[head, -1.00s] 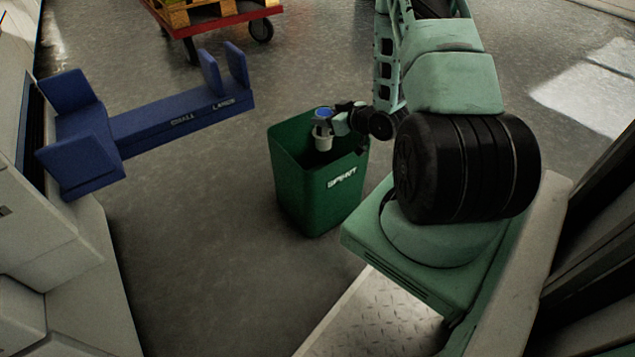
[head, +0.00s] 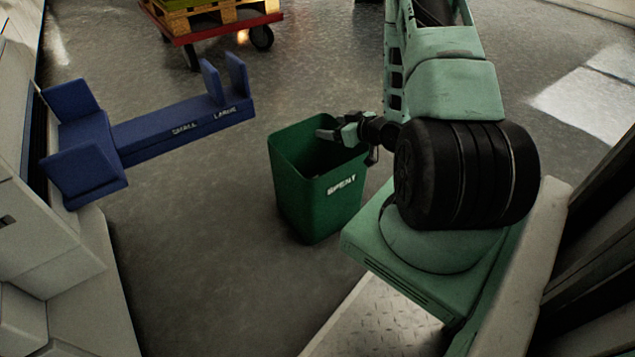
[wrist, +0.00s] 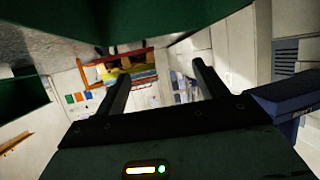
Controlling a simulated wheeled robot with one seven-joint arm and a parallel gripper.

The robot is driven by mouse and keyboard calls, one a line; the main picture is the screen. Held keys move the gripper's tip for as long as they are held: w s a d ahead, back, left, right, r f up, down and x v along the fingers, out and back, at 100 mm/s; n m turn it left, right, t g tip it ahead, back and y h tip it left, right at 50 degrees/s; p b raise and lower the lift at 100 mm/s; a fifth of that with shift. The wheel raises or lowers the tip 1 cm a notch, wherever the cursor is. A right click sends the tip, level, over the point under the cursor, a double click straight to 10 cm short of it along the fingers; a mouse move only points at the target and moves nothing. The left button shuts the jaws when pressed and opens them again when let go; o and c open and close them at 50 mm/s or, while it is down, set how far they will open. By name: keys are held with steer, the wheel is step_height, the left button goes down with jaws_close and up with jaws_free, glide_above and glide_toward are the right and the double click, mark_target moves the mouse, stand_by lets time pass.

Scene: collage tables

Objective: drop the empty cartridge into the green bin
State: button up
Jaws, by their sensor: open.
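The green bin (head: 318,200), lettered "SPENT", stands upright on the floor in the middle of the head view. My gripper (head: 322,134) is over the bin's opening, near its rim. In the wrist view my gripper (wrist: 160,85) has its two fingers wide apart with nothing between them. The cartridge does not show in either current view. The bin's inside is dark and mostly hidden by its front wall and my gripper. Dark green surfaces, likely the bin's walls, show at the top of the wrist view.
A blue rack (head: 150,130) marked "SMALL" and "LARGE" juts from the white machine (head: 60,270) at the left. A red cart (head: 226,30) with a wooden pallet (head: 215,14) stands at the back. The grey floor between rack and bin is clear.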

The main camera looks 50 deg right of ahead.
steer(key=p+v, duration=0.4)
steer(key=v, duration=1)
steer(key=shift+w+r, duration=0.1)
steer(key=shift+r, duration=0.05)
